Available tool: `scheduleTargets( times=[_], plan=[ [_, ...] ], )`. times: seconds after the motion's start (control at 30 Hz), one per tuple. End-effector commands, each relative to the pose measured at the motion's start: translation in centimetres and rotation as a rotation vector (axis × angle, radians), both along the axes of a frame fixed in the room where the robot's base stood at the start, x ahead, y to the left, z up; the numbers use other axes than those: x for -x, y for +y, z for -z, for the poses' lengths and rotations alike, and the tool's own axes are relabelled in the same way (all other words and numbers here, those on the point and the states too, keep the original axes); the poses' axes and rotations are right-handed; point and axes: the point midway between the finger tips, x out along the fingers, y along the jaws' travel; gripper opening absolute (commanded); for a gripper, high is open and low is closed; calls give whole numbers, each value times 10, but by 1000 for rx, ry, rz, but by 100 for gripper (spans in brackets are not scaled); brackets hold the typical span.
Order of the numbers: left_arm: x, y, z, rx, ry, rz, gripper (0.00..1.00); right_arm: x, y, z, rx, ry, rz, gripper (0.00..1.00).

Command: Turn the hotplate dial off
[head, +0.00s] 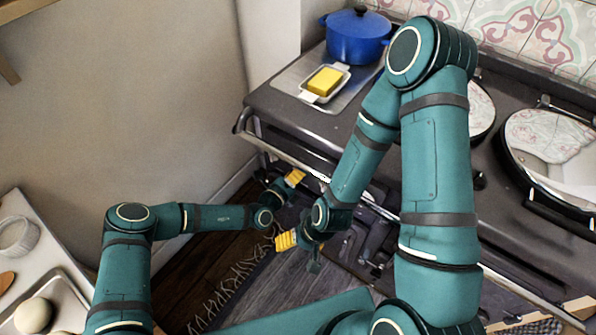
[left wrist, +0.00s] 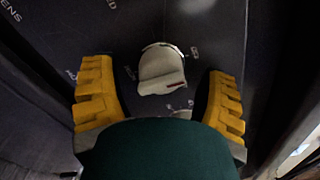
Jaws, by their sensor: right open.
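The hotplate dial (left wrist: 160,68) shows in the left wrist view as a pale round knob with a small red mark, on a dark panel with faint lettering. It appears between the two yellow fingers of my left gripper (left wrist: 160,95), which are spread apart on either side of it. I cannot tell whether they touch it. In the head view my left gripper (head: 290,182) is at the stove's front, low on the left, and the dial cannot be made out there. My right gripper (head: 288,240) is open and empty, below and in front of the stove front.
The dark stove top (head: 300,115) holds a yellow butter block (head: 325,80) on a white dish and a blue pot (head: 356,35). Round hotplate lids (head: 550,135) are at the right. A counter with a tray (head: 60,290) is at the lower left. My right arm crosses before the stove.

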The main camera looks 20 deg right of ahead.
Motion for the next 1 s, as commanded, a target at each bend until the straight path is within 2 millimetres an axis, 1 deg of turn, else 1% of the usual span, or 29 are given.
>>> scheduleTargets(
  times=[0.17,0.27,0.37,0.5,0.7,0.83,1.0],
  plan=[
    [1,2,0,0,-1,-1,73,0,0,0,0,0,0,73],
    [6,10,-1,1,-1,-2,73,0,0,0,0,0,0,73],
    [16,23,0,1,2,-1,73,0,0,0,0,0,0,73],
    [34,46,0,0,2,-2,73,0,0,0,0,0,0,73],
    [58,75,0,-1,2,-1,73,0,0,0,0,0,0,73],
    [67,88,0,0,0,-1,73,0,0,0,0,0,0,73],
    [73,95,0,0,0,0,73,0,0,0,0,0,0,73]
  ],
)
